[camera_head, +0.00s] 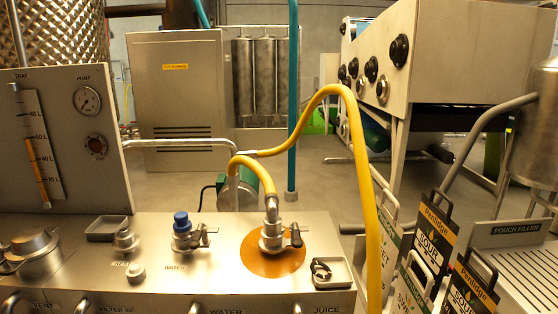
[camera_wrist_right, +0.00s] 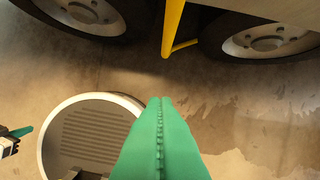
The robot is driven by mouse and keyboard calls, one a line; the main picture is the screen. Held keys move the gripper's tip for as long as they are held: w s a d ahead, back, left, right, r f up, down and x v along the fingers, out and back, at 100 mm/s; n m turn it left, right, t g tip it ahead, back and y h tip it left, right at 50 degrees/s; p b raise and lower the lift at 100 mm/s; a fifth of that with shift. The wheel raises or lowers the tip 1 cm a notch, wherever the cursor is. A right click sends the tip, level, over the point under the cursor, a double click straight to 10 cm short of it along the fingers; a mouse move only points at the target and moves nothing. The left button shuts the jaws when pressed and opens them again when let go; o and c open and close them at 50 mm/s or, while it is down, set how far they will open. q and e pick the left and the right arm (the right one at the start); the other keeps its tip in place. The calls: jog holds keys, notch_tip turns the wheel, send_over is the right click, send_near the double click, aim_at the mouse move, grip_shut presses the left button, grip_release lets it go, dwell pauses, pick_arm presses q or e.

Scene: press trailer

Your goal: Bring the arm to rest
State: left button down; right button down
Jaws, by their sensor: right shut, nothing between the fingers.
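My right gripper (camera_wrist_right: 162,101) shows in the right wrist view as two green fingers pressed together along a ridged seam, with nothing between them. It points over the bare floor, below two dark wheels. At the left edge of that view is a small black part with a green tip (camera_wrist_right: 22,131), which looks like my left gripper; it is cut off and too small to read. Neither gripper nor arm shows in the head view.
In the head view a steel deck (camera_head: 100,255) with valves spans the front left. A yellow hose (camera_head: 366,170) arches from its right valve, over an orange disc (camera_head: 285,262). Pouch bags (camera_head: 438,225) stand at right. The right wrist view shows wheels (camera_wrist_right: 265,42) and a yellow post (camera_wrist_right: 172,28).

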notch_tip(320, 180, down, 12)
jog(key=s+p, duration=0.1)
jog(key=s, duration=0.1)
jog(key=s+d+f+g+p, duration=0.2)
jog(key=s+d+f, duration=0.1)
jog(key=s+f, duration=1.3)
jog(key=shift+s+f, duration=0.2)
jog(key=shift+s, duration=0.5)
jog(key=shift+d, duration=0.1)
